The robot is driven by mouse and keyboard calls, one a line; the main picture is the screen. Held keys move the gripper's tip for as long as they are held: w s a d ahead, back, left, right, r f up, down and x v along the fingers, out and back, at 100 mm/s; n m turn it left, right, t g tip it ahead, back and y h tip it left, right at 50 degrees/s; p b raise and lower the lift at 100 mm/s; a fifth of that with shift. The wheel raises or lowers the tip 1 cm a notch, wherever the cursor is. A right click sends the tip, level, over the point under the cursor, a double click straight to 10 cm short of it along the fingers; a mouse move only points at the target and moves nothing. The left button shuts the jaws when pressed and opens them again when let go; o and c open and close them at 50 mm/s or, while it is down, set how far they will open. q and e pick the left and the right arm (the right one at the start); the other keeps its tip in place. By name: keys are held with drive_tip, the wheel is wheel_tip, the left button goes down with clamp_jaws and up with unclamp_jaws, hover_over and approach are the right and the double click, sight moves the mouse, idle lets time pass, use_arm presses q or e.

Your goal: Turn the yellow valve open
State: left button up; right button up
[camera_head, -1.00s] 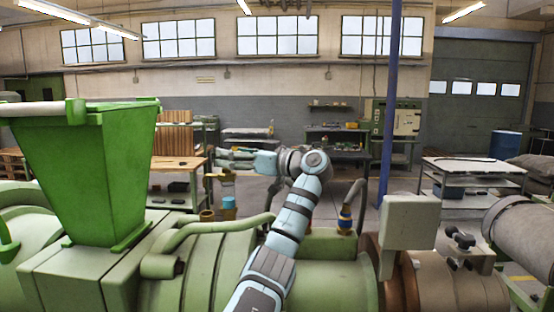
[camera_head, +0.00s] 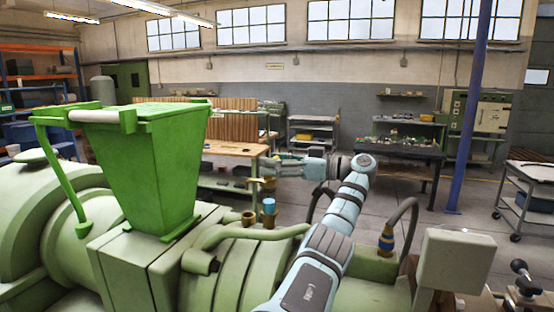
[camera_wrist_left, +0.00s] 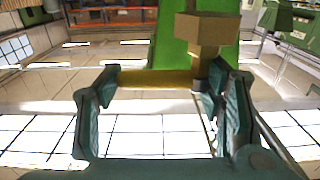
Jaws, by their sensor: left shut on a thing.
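The yellow valve (camera_wrist_left: 155,78) shows in the left wrist view as a yellow bar crossing between my fingers, with a brown block and stem at its right end. In the head view the valve (camera_head: 268,184) is a small yellow-brown piece above a blue cylinder, behind the green machine. My left gripper (camera_head: 270,168) reaches it from the right, its arm bent at the elbow. In the left wrist view my left gripper (camera_wrist_left: 160,88) is shut on the yellow bar, one finger at each end. The valve's exact angle is hard to tell. My right gripper is not in view.
A green hopper (camera_head: 155,165) rises left of the valve. A curved green pipe (camera_head: 250,235) lies below it on the machine. A hose with a blue and yellow fitting (camera_head: 387,240) and a pale box (camera_head: 455,262) stand to the right.

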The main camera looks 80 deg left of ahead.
use_arm(q)
drive_tip(key=shift+r, duration=0.1)
drive_tip(key=o, duration=1.7)
drive_tip(key=shift+s, duration=0.2)
drive_tip(key=shift+s+a, duration=0.15)
drive_tip(key=v, duration=0.7)
drive_tip(key=shift+w+d, duration=0.2)
drive_tip(key=shift+w, duration=0.1)
drive_tip(key=shift+s+a, duration=0.1)
